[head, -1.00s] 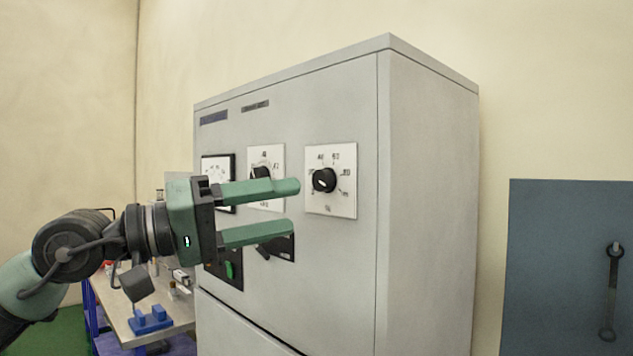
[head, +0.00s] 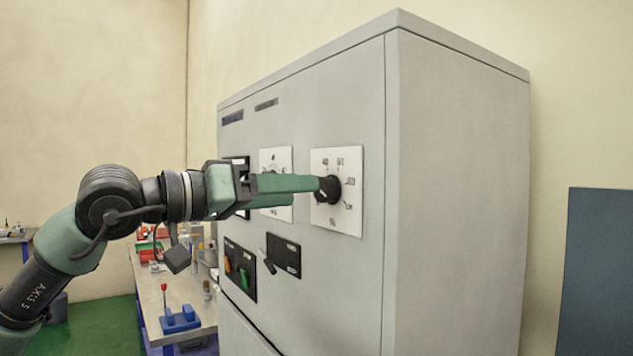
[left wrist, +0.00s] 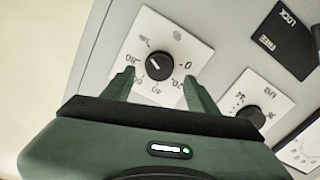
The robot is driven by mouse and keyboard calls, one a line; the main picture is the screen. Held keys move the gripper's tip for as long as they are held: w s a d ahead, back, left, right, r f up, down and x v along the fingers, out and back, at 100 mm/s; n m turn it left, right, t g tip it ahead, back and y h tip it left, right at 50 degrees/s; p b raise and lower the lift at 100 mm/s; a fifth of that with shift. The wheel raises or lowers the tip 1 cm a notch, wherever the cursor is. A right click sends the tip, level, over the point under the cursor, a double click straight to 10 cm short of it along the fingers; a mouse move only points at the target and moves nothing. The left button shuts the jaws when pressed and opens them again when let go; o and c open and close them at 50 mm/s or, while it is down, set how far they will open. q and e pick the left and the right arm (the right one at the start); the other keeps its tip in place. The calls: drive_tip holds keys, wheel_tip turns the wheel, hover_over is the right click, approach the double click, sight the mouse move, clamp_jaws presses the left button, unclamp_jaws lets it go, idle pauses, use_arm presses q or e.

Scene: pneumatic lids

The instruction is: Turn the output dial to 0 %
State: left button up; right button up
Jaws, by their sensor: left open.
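The output dial is a round black knob (head: 328,189) on a white square scale plate (head: 348,220), the rightmost plate on the cabinet front. In the left wrist view the knob (left wrist: 159,65) has a white pointer line slanting toward the upper left, away from the 0 mark at its right. My left gripper (head: 306,190) is open, its fingers reaching toward the knob. In the left wrist view the green fingertips (left wrist: 158,77) stand on either side of the knob; I cannot tell whether they touch it. My right gripper is not in view.
A second dial (left wrist: 250,115) marked kHz sits beside it. Below on the grey cabinet (head: 455,200) are a black switch plate (head: 284,256) and a panel with coloured buttons (head: 240,270). A workbench (head: 180,292) stands at the left.

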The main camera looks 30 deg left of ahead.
sight(320, 191)
use_arm(q)
drive_tip(key=p+x, duration=0.1)
drive_tip(key=x, duration=0.3)
drive_tip(key=shift+w+d, duration=0.15)
drive_tip(key=shift+w, duration=0.15)
drive_tip(key=shift+s, duration=0.1)
clamp_jaws()
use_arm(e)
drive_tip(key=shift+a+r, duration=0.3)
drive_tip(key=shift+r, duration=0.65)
use_arm(q)
drive_tip(key=shift+f+n, duration=0.1)
drive_tip(key=shift+n, duration=0.2)
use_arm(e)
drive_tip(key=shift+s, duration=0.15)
